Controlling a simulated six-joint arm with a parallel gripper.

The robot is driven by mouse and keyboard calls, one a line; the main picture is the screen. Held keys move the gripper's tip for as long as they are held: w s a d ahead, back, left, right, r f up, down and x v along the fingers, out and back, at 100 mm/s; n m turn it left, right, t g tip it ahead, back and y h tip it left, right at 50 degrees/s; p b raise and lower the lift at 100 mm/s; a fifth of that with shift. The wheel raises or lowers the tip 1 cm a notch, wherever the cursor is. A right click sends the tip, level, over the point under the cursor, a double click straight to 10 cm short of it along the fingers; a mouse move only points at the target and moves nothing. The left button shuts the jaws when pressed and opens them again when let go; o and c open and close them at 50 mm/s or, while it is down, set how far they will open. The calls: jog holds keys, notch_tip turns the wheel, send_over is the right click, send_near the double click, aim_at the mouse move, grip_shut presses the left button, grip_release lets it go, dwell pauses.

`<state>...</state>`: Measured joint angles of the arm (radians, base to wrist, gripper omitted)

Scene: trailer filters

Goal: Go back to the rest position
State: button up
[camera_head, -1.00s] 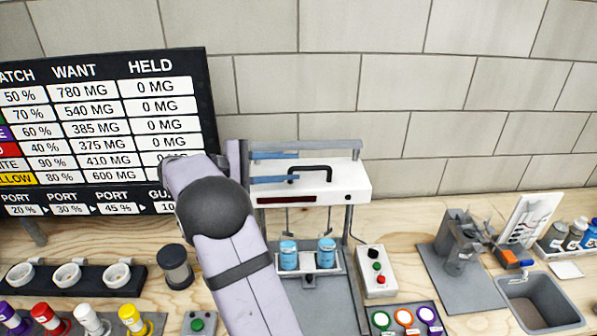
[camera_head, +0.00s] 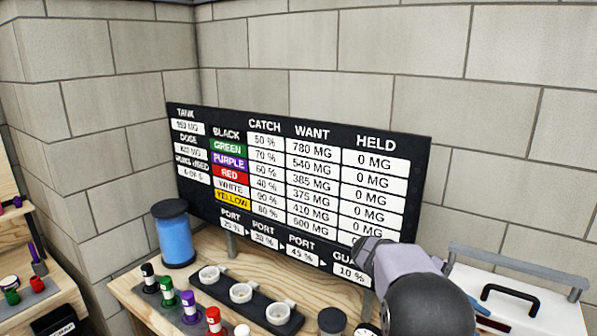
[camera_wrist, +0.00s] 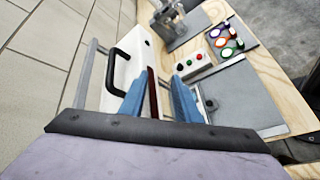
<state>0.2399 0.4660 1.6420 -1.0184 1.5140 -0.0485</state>
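My gripper (camera_wrist: 158,80) shows in the wrist view with its two blue fingers apart and nothing between them. It is above the bench, in front of the white machine (camera_wrist: 130,68) with a black handle. The white machine is at the lower right edge there (camera_head: 500,312). Whether the arm is at its rest position cannot be told.
The black board (camera_head: 424,160) stands at the back of the wooden bench (camera_head: 207,247). A blue cylinder (camera_head: 175,240), a black rack (camera_head: 258,296) of white cups and several coloured-cap vials are on the left.

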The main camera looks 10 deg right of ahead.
jog(key=s+a+f+t+y, duration=0.2)
jog(key=a+f, duration=0.3)
jog(key=a, duration=0.5)
jog(key=s+a+f+m+t+y, duration=0.1)
jog(key=s+a+f+y, duration=0.4)
jog(key=a, duration=0.5)
jog(key=s+a+f+t+y+b, duration=0.1)
jog(key=s+a+f+t+y, duration=0.1)
jog(key=a+f, duration=0.5)
jog(key=s+a+y, duration=0.1)
jog(key=a, duration=0.2)
jog(key=shift+s+m+t+y, duration=0.3)
jog(key=shift+t+y, duration=0.1)
notch_tip(320, 180, down, 20)
jog(key=b, duration=2)
jog(key=shift+f, duration=0.2)
